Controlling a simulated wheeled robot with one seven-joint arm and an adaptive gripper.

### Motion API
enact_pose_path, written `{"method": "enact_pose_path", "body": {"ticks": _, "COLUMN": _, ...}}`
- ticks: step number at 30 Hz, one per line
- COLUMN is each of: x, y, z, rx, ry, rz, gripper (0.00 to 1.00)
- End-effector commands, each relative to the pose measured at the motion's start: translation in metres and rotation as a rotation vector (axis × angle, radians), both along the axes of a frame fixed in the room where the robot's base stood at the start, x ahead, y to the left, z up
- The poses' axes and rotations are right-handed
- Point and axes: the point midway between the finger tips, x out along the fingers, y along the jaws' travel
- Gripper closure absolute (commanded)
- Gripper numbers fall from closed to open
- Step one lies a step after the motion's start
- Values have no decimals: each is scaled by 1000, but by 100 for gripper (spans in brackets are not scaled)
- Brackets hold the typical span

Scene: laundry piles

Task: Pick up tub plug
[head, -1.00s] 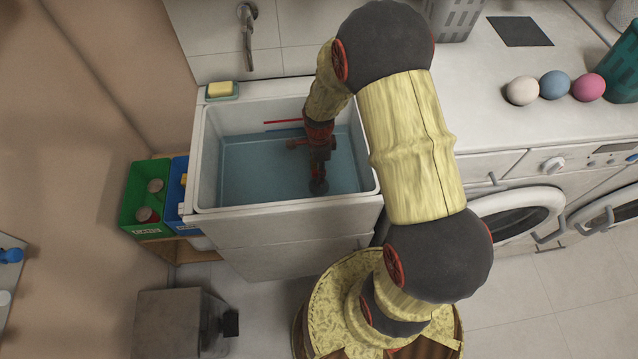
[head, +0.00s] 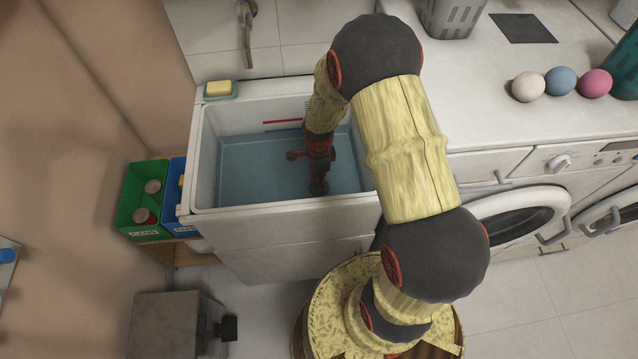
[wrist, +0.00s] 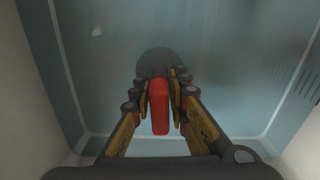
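The tub plug shows in the wrist view as a dark round disc (wrist: 157,62) with an upright red tab (wrist: 160,105). In the head view its dark disc (head: 319,188) is at the bottom of the white utility sink (head: 283,208), below my fingers. My gripper (wrist: 160,88) points down into the sink. Its two fingers are close together on either side of the red tab and appear to be shut on it. The disc's lower face is hidden, so I cannot tell whether it touches the sink floor.
Sink walls surround my gripper closely. A yellow soap in a dish (head: 219,89) sits on the back left corner. A red stick-like thing (head: 283,121) lies at the back. Green (head: 148,232) and blue bins stand left. Washing machines (head: 517,213) stand right under a counter.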

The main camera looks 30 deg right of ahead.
Motion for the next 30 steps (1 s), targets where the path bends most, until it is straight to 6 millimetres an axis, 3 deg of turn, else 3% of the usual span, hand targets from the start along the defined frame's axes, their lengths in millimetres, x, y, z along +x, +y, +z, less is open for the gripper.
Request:
{"method": "enact_pose_path", "body": {"ticks": 7, "x": 0, "y": 0, "z": 0, "rx": 0, "ry": 0, "rz": 0, "gripper": 100}}
{"method": "enact_pose_path", "body": {"ticks": 23, "x": 0, "y": 0, "z": 1, "rx": 0, "ry": -1, "rz": 0, "gripper": 100}}
{"method": "enact_pose_path", "body": {"ticks": 30, "x": 1, "y": 0, "z": 30, "rx": -1, "ry": -3, "rz": 0, "gripper": 100}}
